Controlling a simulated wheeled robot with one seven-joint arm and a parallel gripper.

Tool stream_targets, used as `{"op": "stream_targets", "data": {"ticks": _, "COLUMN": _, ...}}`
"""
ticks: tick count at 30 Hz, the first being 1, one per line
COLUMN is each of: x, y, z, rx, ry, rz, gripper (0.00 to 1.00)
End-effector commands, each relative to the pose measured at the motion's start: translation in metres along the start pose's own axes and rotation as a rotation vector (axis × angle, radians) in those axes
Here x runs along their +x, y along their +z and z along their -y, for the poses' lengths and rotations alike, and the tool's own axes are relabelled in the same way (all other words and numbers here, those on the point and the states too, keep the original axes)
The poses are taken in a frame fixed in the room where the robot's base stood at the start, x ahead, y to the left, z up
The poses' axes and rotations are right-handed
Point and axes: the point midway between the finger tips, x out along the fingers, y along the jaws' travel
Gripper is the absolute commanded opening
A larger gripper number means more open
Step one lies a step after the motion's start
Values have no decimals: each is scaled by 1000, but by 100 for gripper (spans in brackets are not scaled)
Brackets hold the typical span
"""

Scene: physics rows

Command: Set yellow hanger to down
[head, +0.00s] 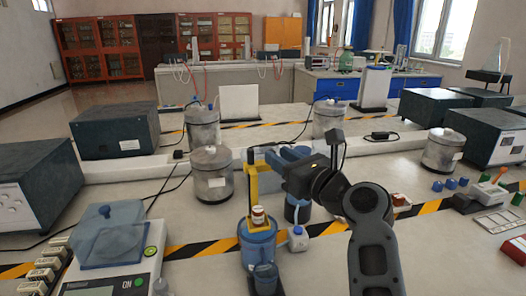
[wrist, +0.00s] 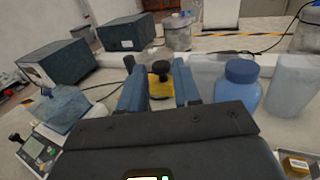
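The yellow hanger (head: 252,188) stands upright over a blue cylinder (head: 257,243), with a dark post at its top. A small brown-and-white piece (head: 258,214) sits at its foot. In the wrist view, part of the yellow hanger (wrist: 161,89) shows between my fingers, with a black knob (wrist: 160,67) above it. My gripper (head: 272,158) is at the height of the hanger's top, just right of it, fingers pointing left. In the wrist view my gripper (wrist: 158,72) is open, with a finger on each side of the knob. I cannot tell whether either finger touches it.
A balance with a blue cover (head: 108,235) stands at the left front. A metal canister (head: 212,175) is behind and left of the hanger. A blue-capped bottle (wrist: 238,85) is close right of my gripper in the wrist view. Dark boxes (head: 115,130) stand farther back.

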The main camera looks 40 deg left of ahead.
Motion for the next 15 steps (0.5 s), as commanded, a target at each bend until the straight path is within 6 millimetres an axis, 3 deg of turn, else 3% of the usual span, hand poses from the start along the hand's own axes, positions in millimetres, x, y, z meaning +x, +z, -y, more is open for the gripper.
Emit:
{"op": "stream_targets", "data": {"ticks": 7, "x": 39, "y": 0, "z": -1, "rx": 1, "ry": 2, "rz": -1, "gripper": 32}}
{"op": "stream_targets", "data": {"ticks": 15, "x": 58, "y": -1, "z": 0, "rx": 0, "ry": 0, "rz": -1, "gripper": 32}}
